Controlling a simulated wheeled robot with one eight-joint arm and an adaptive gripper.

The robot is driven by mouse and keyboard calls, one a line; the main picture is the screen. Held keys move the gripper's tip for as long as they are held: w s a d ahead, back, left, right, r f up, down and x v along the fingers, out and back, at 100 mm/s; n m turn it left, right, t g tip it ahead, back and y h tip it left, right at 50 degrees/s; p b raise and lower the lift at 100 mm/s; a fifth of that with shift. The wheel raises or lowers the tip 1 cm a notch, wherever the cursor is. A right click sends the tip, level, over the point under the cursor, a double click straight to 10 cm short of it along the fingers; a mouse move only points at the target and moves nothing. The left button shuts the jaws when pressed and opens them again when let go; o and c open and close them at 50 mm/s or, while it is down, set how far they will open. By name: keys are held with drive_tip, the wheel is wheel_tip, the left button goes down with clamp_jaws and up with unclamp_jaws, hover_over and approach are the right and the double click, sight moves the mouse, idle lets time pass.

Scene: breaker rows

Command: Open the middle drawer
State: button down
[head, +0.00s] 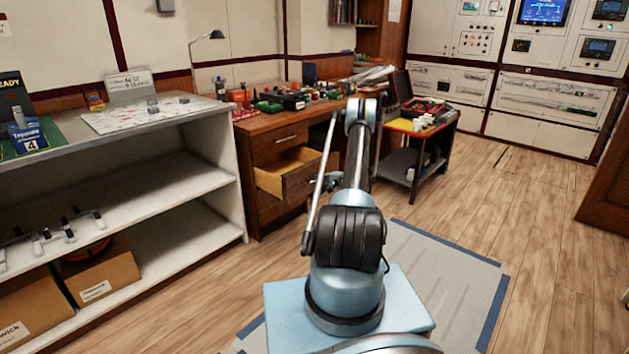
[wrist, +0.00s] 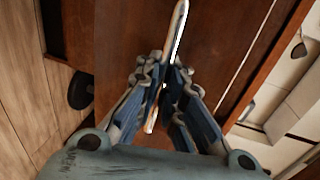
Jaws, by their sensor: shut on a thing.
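The wooden desk (head: 270,216) has a stack of drawers on its left side. The middle drawer (head: 296,181) stands partly open, its pale inside showing in the head view. My gripper (head: 322,183) is at the front of this drawer, partly hidden by my arm. In the wrist view, my gripper (wrist: 164,88) is shut on the silver bar handle (wrist: 178,28), which runs between the fingers along the brown drawer front (wrist: 128,35). The top drawer (head: 280,142) is closed. The lower drawer front is below the open one.
A white shelf unit (head: 217,150) stands close to the desk's left. A black cart (head: 408,160) stands to the right of the desk. The desk top holds many small items and a lamp (head: 208,40). Wooden floor (head: 540,210) is clear at right.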

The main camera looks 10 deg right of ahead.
drive_tip(key=shift+s+d+f, duration=0.1)
drive_tip(key=shift+s+d, duration=0.15)
drive_tip(key=shift+s, duration=0.6)
drive_tip(key=c, duration=2)
unclamp_jaws()
drive_tip(key=shift+d, duration=0.3)
drive_tip(key=v, duration=1.1)
drive_tip(key=shift+s+d, duration=0.3)
